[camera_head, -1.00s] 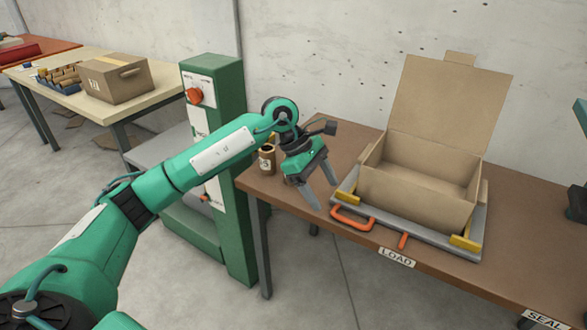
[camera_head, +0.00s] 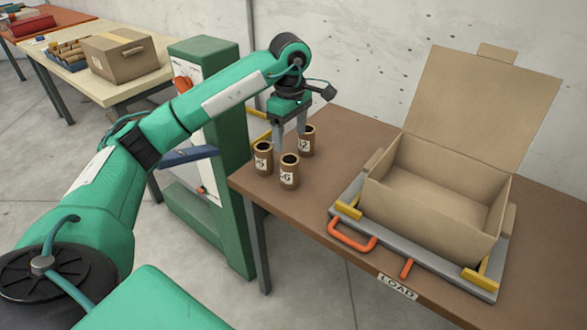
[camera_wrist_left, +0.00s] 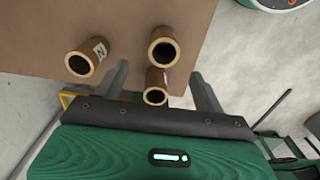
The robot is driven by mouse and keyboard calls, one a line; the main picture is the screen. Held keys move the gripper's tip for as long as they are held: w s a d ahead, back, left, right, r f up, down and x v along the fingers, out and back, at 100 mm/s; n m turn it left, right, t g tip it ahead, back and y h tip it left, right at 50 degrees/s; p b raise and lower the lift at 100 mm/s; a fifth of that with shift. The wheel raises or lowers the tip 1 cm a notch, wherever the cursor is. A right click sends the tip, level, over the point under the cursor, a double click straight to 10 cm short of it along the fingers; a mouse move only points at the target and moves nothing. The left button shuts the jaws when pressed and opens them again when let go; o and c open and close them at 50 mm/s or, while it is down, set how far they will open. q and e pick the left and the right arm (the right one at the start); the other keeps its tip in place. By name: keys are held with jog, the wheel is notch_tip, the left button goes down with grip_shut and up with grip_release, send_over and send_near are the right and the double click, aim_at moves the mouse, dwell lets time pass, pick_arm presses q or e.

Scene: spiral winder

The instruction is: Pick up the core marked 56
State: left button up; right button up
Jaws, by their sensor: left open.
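Three brown tube cores stand upright at the left end of the brown table. The front one (camera_head: 289,172) has a label that seems to end in 6. Another (camera_head: 263,158) stands to its left with a label ending in 5, and a third (camera_head: 306,140) stands behind right with a label ending in 2. My left gripper (camera_head: 289,143) is open and empty, pointing down over the group. In the left wrist view, one core (camera_wrist_left: 157,85) shows between the spread fingers (camera_wrist_left: 160,88), with another (camera_wrist_left: 163,47) beyond it; I cannot read their numbers there. My right gripper is not in view.
An open cardboard box (camera_head: 440,195) sits in a grey tray (camera_head: 405,258) with an orange handle on the right of the table. A green cabinet (camera_head: 230,190) stands left of the table. Bare tabletop lies between cores and tray.

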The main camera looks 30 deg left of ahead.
aim_at(290, 159)
pick_arm(q)
notch_tip(290, 159, down, 6)
jog(key=shift+r, duration=0.2)
jog(key=shift+s+f, duration=0.15)
jog(key=shift+f, duration=0.35)
jog(key=shift+s+d+f, duration=0.1)
jog(key=shift+s+f, duration=0.05)
jog(key=shift+f, duration=2)
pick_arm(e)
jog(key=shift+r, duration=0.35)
pick_arm(q)
jog(key=c, duration=1.1)
jog(key=shift+r, duration=0.1)
